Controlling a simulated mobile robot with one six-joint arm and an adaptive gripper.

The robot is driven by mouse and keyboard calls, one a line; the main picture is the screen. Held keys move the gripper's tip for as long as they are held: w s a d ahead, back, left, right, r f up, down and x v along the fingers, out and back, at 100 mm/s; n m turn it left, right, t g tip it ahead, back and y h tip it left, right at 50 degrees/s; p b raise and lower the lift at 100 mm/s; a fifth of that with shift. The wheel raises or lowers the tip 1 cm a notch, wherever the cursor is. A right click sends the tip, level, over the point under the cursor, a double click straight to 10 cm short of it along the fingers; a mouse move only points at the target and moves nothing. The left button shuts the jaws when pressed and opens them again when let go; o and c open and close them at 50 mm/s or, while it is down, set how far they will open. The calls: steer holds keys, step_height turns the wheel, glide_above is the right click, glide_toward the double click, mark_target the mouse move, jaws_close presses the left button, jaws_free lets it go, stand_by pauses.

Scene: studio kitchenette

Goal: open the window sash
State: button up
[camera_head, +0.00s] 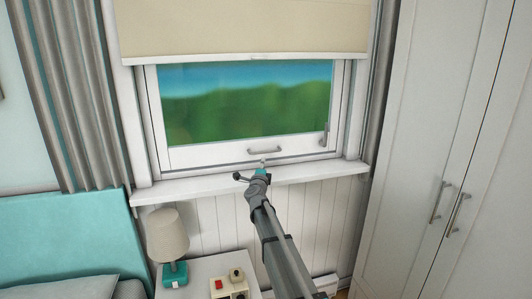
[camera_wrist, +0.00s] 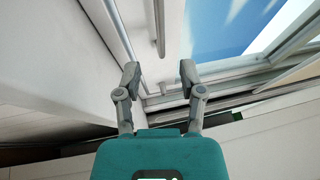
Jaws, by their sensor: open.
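The window sash (camera_head: 210,151) is a white frame around a pane with a blurred green and blue view, and it looks shut in the head view. A grey bar handle (camera_head: 264,150) sits on its bottom rail, and a lever handle (camera_head: 324,134) is at its lower right. My gripper (camera_head: 251,170) is open at the sill, just below the bar handle. In the wrist view my gripper (camera_wrist: 159,75) shows two spread fingers with nothing between them. A pale grey bar (camera_wrist: 159,28) lies beyond the fingertips, apart from them; I cannot tell which handle it is.
The white sill (camera_head: 320,172) runs under the window, and a beige blind (camera_head: 245,28) covers its top. A lamp (camera_head: 167,238) stands on the bedside table (camera_head: 205,270) at lower left. A tall white wardrobe (camera_head: 430,130) stands at right, and a grey curtain (camera_head: 70,95) hangs at left.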

mark_target(266, 152)
steer(key=p+x, duration=0.1)
steer(key=x, duration=0.9)
steer(key=shift+w+p, duration=0.1)
steer(key=shift+p, duration=0.2)
steer(key=shift+c, duration=0.2)
jaws_close()
